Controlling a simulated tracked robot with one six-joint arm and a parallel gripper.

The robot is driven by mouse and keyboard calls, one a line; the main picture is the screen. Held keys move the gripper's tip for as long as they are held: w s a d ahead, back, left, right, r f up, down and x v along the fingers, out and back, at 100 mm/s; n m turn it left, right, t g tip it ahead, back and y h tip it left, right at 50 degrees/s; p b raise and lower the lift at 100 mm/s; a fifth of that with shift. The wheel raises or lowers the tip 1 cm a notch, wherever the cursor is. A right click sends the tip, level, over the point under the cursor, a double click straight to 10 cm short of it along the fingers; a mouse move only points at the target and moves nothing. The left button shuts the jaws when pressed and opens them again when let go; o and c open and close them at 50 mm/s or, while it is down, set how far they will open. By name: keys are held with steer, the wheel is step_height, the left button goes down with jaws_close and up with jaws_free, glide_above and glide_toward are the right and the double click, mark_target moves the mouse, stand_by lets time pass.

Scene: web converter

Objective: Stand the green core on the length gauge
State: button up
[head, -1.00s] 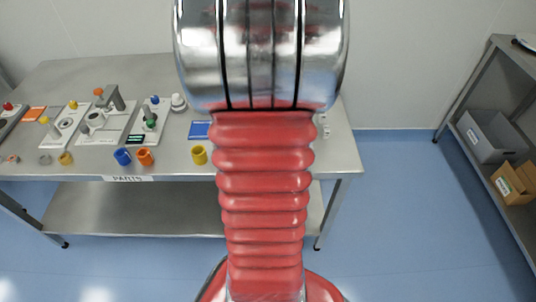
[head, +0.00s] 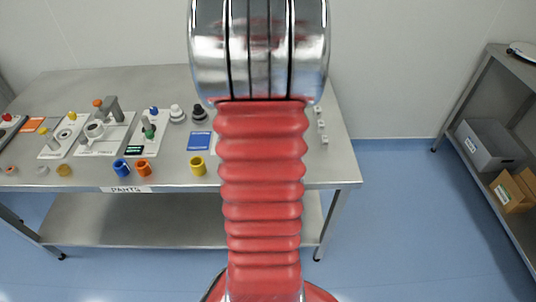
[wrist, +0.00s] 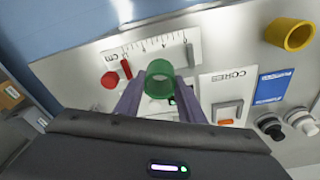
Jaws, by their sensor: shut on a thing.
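The green core (wrist: 160,80), a short hollow tube, is between the two fingers of my gripper (wrist: 158,98) in the wrist view. My gripper is shut on it, and its open end shows. The length gauge (wrist: 182,58), a white plate with a cm scale, a red pointer (wrist: 126,68) and a red knob (wrist: 110,80), lies beneath and around the core in that view. The core overlaps the plate beside the scale; I cannot tell whether it touches. In the head view my arm hides the gripper, the green core and the gauge.
A yellow core (head: 198,165) stands near the table's front edge by a blue plate (head: 199,141). Black (head: 199,114) and white (head: 177,114) knobbed pieces stand behind. Blue (head: 121,167) and orange (head: 143,168) cores are further left. Several fixtures fill the left side.

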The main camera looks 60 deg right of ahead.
steer(key=shift+f, duration=1.85)
steer(key=shift+f, duration=0.1)
steer(key=o, duration=1)
steer(key=r, duration=0.4)
steer(key=a+r, duration=0.1)
steer(key=r, duration=0.7)
steer(key=shift+a, duration=0.4)
